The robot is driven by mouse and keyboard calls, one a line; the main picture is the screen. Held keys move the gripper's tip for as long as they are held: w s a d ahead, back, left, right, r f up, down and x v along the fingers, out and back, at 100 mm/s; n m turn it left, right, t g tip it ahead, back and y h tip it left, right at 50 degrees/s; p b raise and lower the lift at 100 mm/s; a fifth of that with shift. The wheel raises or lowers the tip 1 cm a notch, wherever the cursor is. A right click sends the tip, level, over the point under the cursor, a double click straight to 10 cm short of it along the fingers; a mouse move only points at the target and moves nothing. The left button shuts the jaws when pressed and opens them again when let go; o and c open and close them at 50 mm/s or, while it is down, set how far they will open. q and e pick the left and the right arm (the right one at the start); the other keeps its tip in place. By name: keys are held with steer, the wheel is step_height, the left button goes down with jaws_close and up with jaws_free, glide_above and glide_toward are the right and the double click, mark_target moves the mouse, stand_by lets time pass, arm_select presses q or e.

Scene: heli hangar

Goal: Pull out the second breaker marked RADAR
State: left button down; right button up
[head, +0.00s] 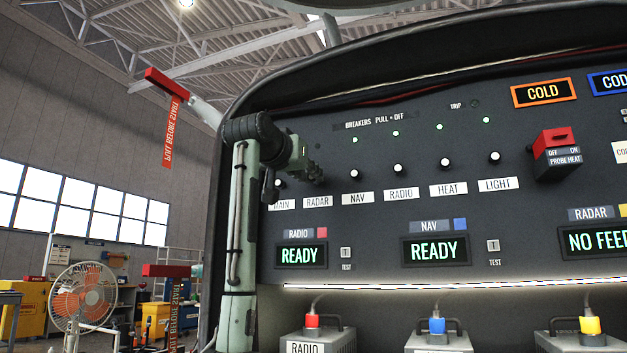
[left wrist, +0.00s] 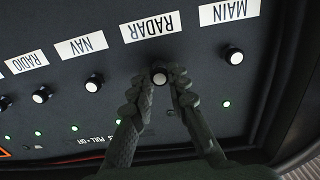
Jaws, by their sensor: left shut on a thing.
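The breaker row runs across the dark panel, with white-tipped black knobs above white labels. The RADAR label (head: 317,201) is second from the left and also shows upside down in the left wrist view (left wrist: 149,26). My left gripper (left wrist: 160,82) is shut on the RADAR breaker knob (left wrist: 159,79), with a fingertip on each side. In the head view my left gripper (head: 314,175) hides that knob. I cannot tell how far the knob stands out. My right gripper is not in view.
The MAIN knob (left wrist: 234,55) and NAV knob (left wrist: 93,84) flank the held one closely. Below the row are RADIO and NAV displays reading READY, and a RADAR display (head: 594,241) reading NO FEED. A red guarded switch (head: 553,141) sits right. Red streamers hang at left.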

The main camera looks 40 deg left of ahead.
arm_select(q)
steer(key=c, duration=1.9)
jaws_free()
steer(key=shift+s, duration=0.1)
steer(key=o, duration=0.5)
steer(key=shift+s+r, duration=0.1)
steer(key=shift+s, duration=0.1)
steer(key=shift+c, duration=0.2)
steer(key=shift+w, duration=0.1)
steer(key=v, duration=1.2)
